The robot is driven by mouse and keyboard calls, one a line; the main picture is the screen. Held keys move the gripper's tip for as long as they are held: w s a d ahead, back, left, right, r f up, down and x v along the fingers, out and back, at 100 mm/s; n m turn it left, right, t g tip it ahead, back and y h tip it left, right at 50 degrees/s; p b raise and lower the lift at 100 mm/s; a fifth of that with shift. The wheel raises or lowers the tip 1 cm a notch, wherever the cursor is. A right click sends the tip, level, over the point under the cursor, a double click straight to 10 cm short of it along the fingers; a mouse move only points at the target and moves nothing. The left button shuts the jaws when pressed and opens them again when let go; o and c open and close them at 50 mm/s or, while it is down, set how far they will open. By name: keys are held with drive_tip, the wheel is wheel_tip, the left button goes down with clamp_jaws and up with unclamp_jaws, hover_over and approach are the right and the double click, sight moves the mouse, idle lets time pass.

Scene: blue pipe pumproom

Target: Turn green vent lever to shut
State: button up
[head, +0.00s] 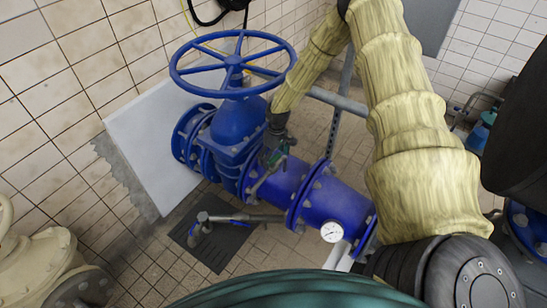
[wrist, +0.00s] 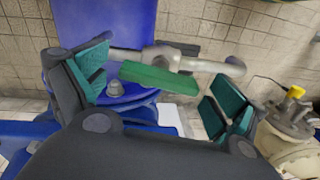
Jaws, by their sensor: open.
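The green vent lever (wrist: 158,77) shows in the wrist view as a flat green bar, lying nearly crosswise with its right end slightly lower. It sits on a grey metal vent valve (wrist: 170,57) beside the blue pipework. My gripper (wrist: 163,90) is open, with one teal-padded finger left of the lever and the other to its right. The lever appears between the fingers, with no clear contact; the depth is hard to judge. In the head view my gripper (head: 275,150) is at the blue pipe, and its fingers and the lever are too small to tell apart.
A large blue handwheel (head: 232,62) stands over the blue valve body, close to my arm. A white-faced gauge (head: 332,231) is on the pipe's near right. Cream pipework (head: 40,255) stands lower left.

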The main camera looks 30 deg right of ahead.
drive_tip(key=c, duration=1)
drive_tip(key=shift+m, duration=0.5)
drive_tip(key=m+b, duration=0.1)
drive_tip(key=m, duration=0.1)
drive_tip(key=shift+m, duration=0.4)
drive_tip(key=m+b, duration=0.1)
drive_tip(key=m, duration=0.3)
drive_tip(key=shift+m+b, duration=0.3)
drive_tip(key=shift+b, duration=0.05)
drive_tip(key=m, duration=0.4)
drive_tip(key=shift+m+b, duration=0.3)
drive_tip(key=shift+b, duration=0.1)
drive_tip(key=shift+m, duration=1.7)
